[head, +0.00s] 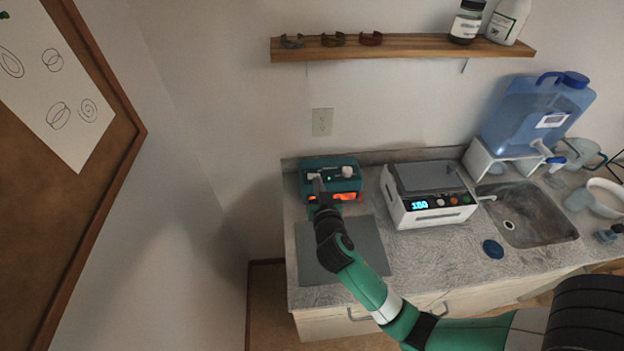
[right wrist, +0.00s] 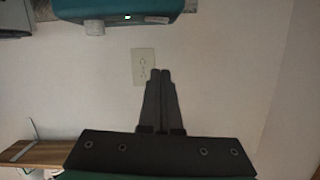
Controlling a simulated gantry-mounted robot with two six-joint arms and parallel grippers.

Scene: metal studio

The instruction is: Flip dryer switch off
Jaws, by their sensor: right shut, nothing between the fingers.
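The dryer (head: 345,186) is a teal box at the back left of the counter, with an orange glow in its front opening. A small green light and a pale round knob (head: 347,171) show on its top. In the right wrist view, the dryer (right wrist: 110,8) is at the top edge, with the knob (right wrist: 95,27), a lit green spot (right wrist: 127,17) and a white label (right wrist: 157,19). My right gripper (head: 317,178) is shut and empty, over the dryer's left part in the head view; contact is unclear. Its closed fingers (right wrist: 160,72) point up toward the dryer in the wrist view. My left gripper is out of view.
A white device (head: 428,209) with a lit display stands right of the dryer, then a sink (head: 530,215). A blue water jug (head: 540,112) stands behind. A grey mat (head: 370,245) lies in front of the dryer. A wooden shelf (head: 400,46) is above.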

